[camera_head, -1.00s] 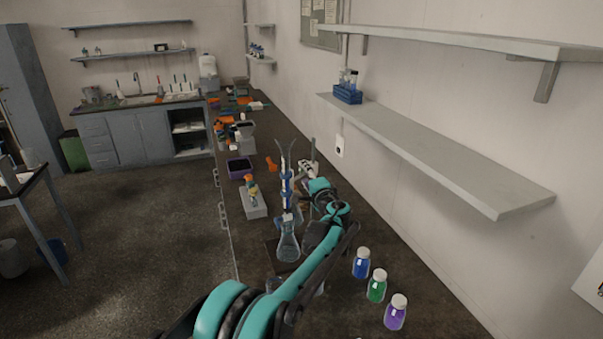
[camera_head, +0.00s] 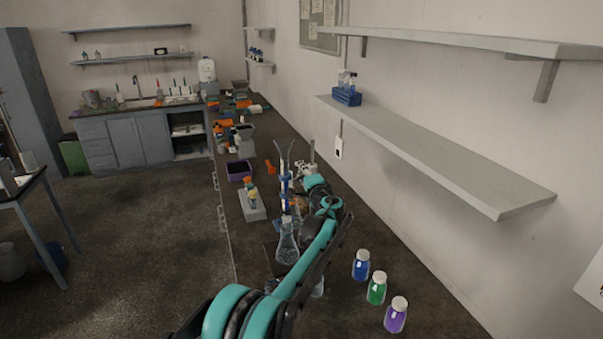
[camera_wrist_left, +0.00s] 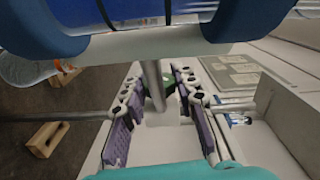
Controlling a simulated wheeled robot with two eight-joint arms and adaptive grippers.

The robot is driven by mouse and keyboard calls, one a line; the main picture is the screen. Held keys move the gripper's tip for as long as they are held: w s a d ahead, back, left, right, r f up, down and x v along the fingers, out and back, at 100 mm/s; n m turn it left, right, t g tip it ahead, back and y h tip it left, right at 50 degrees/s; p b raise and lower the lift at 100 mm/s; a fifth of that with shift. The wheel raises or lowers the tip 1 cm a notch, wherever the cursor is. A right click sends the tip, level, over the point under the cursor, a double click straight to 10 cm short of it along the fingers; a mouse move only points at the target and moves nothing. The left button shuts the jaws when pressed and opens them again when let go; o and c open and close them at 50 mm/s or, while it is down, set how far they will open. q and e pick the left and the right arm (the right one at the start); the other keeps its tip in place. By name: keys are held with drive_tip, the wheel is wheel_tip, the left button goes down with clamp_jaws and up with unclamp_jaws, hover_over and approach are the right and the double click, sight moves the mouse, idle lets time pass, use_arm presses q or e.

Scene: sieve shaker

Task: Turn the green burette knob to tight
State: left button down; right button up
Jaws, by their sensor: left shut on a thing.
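The burette (camera_head: 284,185) stands upright with blue clamp parts on it, above a clear conical flask (camera_head: 287,246) on the bench. My left gripper (camera_head: 305,168) is just right of the burette in the head view, at the end of my teal arm. In the left wrist view the purple-padded fingers of this gripper (camera_wrist_left: 164,98) are closed in around the dark green knob (camera_wrist_left: 169,80), only a small part of which shows. A grey rod stands in front of it. The knob cannot be made out in the head view. My right gripper is not in view.
Blue (camera_head: 361,265), green (camera_head: 377,288) and purple (camera_head: 396,315) bottles stand right of my arm. A grey block (camera_head: 252,206) with small items and a purple tray (camera_head: 239,171) lie to the left. A wall shelf (camera_head: 440,160) overhangs the right side.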

use_arm(q)
drive_tip(key=shift+f+t+y+b, duration=0.2)
drive_tip(key=shift+t+y+b, duration=0.15)
drive_tip(key=shift+t, duration=0.15)
drive_tip(key=shift+r+t, duration=0.1)
drive_tip(key=shift+t, duration=0.6)
drive_tip(key=c, duration=1.2)
unclamp_jaws()
drive_tip(key=shift+o, duration=0.2)
drive_tip(key=v, duration=1.2)
